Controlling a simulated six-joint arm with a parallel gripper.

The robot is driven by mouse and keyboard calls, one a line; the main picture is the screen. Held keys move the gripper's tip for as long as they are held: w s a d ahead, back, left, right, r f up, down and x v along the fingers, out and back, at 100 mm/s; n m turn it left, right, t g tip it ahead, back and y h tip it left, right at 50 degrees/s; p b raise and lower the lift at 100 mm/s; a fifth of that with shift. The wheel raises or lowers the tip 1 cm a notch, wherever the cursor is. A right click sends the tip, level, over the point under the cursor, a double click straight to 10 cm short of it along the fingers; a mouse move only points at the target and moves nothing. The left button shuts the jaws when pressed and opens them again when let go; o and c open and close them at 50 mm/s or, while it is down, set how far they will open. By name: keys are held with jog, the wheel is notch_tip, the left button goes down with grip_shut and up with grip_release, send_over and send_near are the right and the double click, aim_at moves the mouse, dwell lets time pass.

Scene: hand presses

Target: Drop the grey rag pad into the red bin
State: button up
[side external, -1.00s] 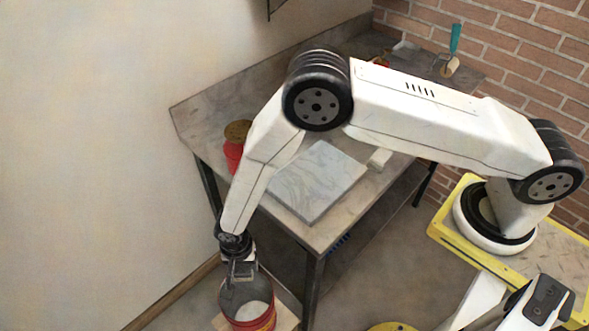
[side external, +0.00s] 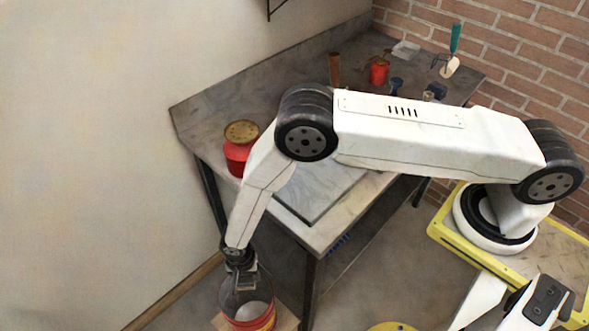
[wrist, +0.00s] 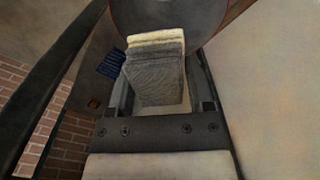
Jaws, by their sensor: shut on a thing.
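The round dark shape beyond the pad looks like the bin (wrist: 170,14). In the side view I cannot make out the pad against the gripper and bin.
A workbench (side external: 200,110) stands beside the bin, its near corner close to my forearm. It holds a red can with a brass lid (side external: 240,150), a grey slab (side external: 325,190) and a small red container (side external: 379,72). A wooden board (side external: 286,319) lies under the bin.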

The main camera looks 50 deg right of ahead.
jog(key=shift+f, duration=1.8)
jog(key=o, duration=1.3)
jog(key=shift+r, duration=0.15)
jog(key=shift+r, duration=3.75)
